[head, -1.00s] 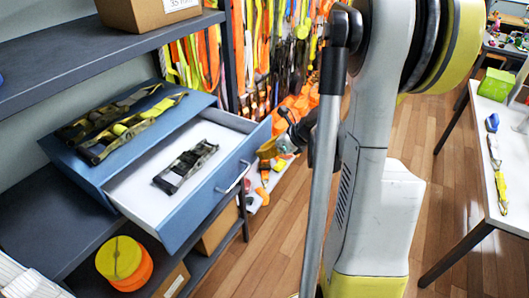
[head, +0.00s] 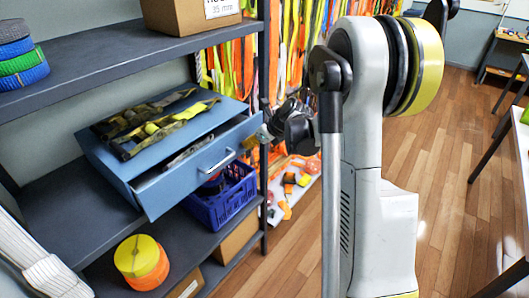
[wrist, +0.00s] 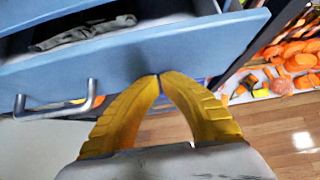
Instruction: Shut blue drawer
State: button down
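The blue drawer (head: 198,172) sticks part way out of its blue cabinet (head: 108,172) on the shelf, and a strap (head: 187,150) lies inside it. Its front also fills the upper part of the wrist view (wrist: 200,50), with the metal handle (wrist: 55,108) at the left. My gripper (wrist: 158,76) has its yellow fingers brought together at the tips, with nothing seen between them. The tips are at the drawer front, right of the handle, and appear to touch it. In the head view my gripper (head: 263,134) is at the drawer's right end, partly hidden by my wrist.
Camouflage and yellow straps (head: 150,125) lie on the cabinet top. A blue crate (head: 222,198) and yellow and orange spools (head: 142,260) stand on the shelf below. A dark shelf post (head: 264,200) stands just right of the drawer. A cardboard box (head: 190,15) is above.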

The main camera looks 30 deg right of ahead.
jog(key=shift+w+a, duration=0.25)
jog(key=shift+w, duration=0.5)
jog(key=shift+w+a, duration=0.3)
jog(key=shift+w, duration=0.5)
jog(key=shift+w+a, duration=0.25)
jog(key=shift+w, duration=0.5)
